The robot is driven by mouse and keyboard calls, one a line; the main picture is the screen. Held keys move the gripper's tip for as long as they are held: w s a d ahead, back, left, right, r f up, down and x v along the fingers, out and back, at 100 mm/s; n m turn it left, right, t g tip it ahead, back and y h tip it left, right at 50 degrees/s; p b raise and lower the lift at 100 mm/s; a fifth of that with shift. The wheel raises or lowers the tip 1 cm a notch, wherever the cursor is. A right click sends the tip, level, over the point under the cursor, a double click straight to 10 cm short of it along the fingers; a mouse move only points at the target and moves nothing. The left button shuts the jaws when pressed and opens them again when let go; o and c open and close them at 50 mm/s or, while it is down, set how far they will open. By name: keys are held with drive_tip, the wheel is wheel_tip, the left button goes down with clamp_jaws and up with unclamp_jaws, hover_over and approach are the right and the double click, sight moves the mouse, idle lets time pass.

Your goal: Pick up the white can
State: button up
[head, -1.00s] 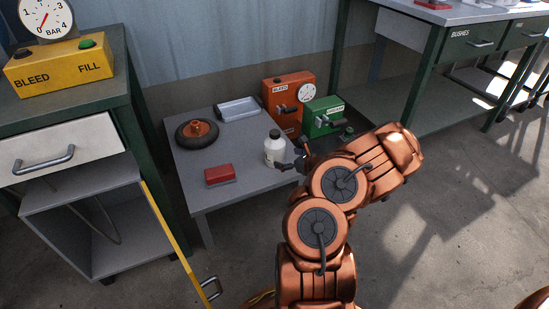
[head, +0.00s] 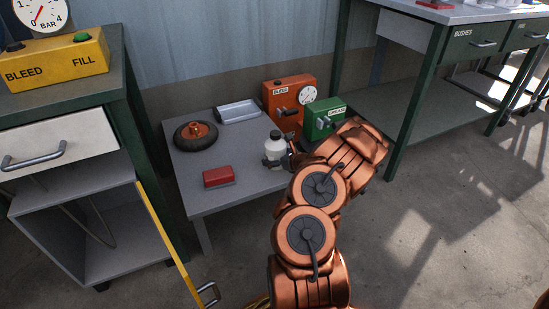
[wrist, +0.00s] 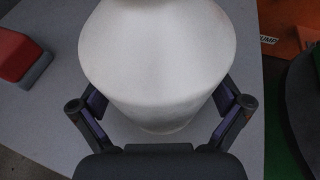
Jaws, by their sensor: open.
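The white can (head: 275,149), with a dark cap, stands upright on the low grey table (head: 234,192). In the wrist view the white can (wrist: 158,55) fills the middle of the picture, between the two fingers of my gripper (wrist: 160,112). My gripper (head: 277,161) is open, with one finger on each side of the can. Small gaps seem to show at the fingers, but I cannot tell whether either one touches it. The head view shows the gripper at the can's right and front, partly covering its lower body.
A red block (head: 219,177) lies front left of the can. A black wheel with an orange hub (head: 196,136) and a metal tray (head: 239,111) are behind. An orange gauge box (head: 290,100) and a green box (head: 323,117) stand close at the back right.

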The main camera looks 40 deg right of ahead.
drive_tip(key=shift+c, duration=0.3)
drive_tip(key=c, duration=1.6)
